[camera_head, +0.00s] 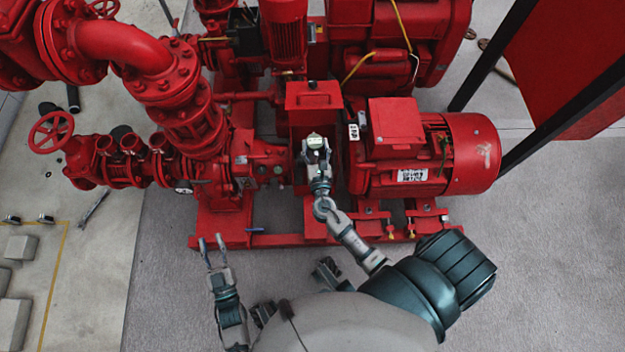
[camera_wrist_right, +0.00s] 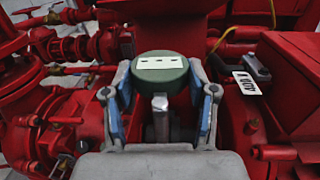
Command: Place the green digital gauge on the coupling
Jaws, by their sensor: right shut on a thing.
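The green digital gauge (camera_wrist_right: 160,66) is a round, dark green piece with a pale display on top. It is held between the fingers of my right gripper (camera_wrist_right: 161,84), and a small bright metal block shows just below it. In the head view the gauge (camera_head: 315,141) is over the red housing between pump and motor, where my right gripper (camera_head: 317,150) reaches in. I cannot make out the coupling itself, or whether the gauge touches anything beneath.
The red housing has a raised plate (camera_head: 313,95) just beyond the gauge. The red motor (camera_head: 470,153) stands to the right, and the pump with its flanged pipes (camera_head: 195,118) to the left. The grey floor (camera_head: 165,280) at the front left is clear.

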